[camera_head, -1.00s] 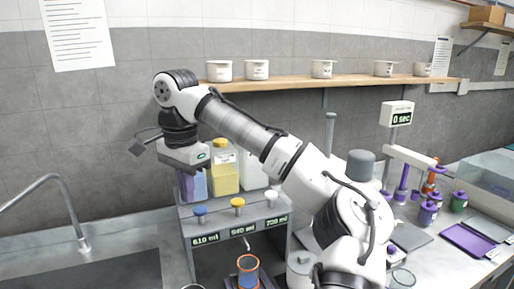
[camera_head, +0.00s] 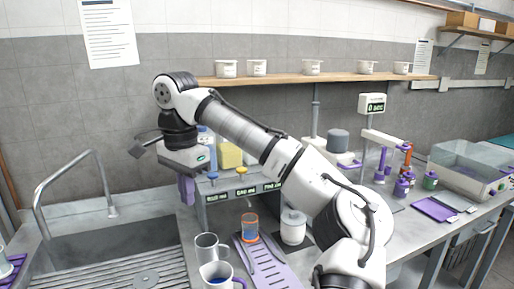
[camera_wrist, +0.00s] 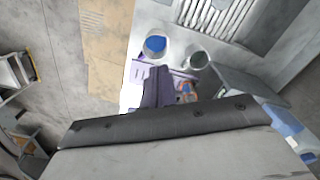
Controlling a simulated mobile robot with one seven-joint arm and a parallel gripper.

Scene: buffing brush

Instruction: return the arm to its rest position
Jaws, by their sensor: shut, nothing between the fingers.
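My arm is raised and bent over the counter in the head view. My gripper (camera_head: 187,190) hangs below the wrist at the left end of the dispenser; its purple fingers are partly hidden by the wrist housing. In the wrist view, my gripper (camera_wrist: 157,85) shows as a dark purple shape, shut with nothing held. It is clear of the cups and the counter beneath.
A sink (camera_head: 100,262) with a tall faucet (camera_head: 75,165) lies at left. Mugs (camera_head: 209,248), an orange-rimmed beaker (camera_head: 250,228) and a white jar (camera_head: 293,226) stand on the counter. The dispenser (camera_head: 230,207) is behind them. A wall shelf (camera_head: 290,79) holds several pots.

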